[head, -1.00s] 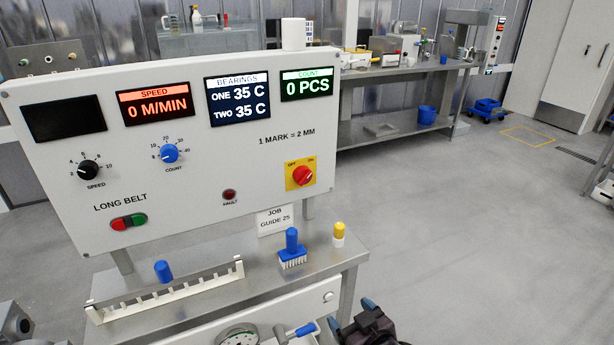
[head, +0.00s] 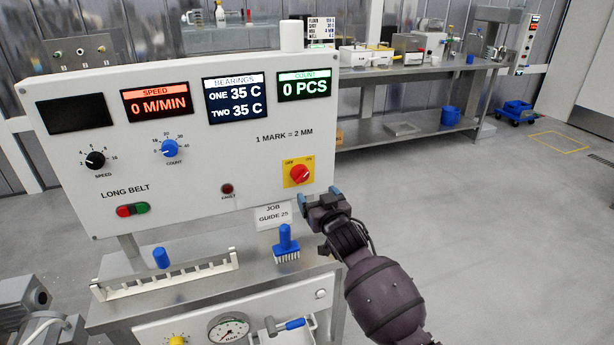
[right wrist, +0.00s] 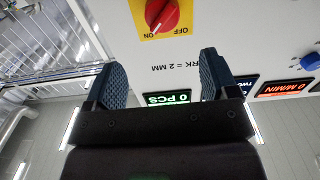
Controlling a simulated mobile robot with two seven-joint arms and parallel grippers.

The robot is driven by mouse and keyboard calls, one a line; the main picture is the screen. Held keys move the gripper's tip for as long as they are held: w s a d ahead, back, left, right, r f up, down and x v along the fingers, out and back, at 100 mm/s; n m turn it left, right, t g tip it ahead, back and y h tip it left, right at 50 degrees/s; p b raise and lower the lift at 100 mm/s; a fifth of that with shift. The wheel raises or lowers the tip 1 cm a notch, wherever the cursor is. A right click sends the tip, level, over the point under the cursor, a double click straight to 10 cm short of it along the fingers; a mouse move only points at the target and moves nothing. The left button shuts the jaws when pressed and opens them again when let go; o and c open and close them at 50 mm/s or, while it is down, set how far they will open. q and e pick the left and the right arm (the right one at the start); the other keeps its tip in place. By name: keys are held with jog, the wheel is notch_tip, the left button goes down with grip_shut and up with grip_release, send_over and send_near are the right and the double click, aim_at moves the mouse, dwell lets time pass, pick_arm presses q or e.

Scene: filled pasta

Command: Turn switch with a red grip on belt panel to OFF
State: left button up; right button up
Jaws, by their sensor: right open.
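The switch's red grip (head: 299,174) sits on a yellow plate (head: 290,183) at the lower right of the white belt panel (head: 215,150). OFF is at the plate's upper left, ON at its upper right, and the grip looks tilted toward ON. My right gripper (head: 318,195) is open and empty, just below and right of the switch, apart from it. In the right wrist view the red grip (right wrist: 162,14) shows upside down at the top, beyond the open fingers (right wrist: 162,82). My left gripper is not in view.
Below the panel a metal table (head: 255,275) bears a blue-handled brush (head: 286,243) and a white notched rack (head: 165,278). A job guide card (head: 272,215) stands close left of my right gripper. Black and blue knobs are at the panel's left. Open floor lies right.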

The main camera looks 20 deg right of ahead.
aim_at(303, 176)
jog(key=w, duration=0.3)
jog(key=w+b, duration=0.1)
jog(key=w, duration=0.5)
jog(key=shift+a, duration=0.3)
jog(key=shift+w+b, duration=0.45)
jog(key=shift+w, duration=0.5)
jog(key=shift+r, duration=0.1)
jog(key=c, duration=0.9)
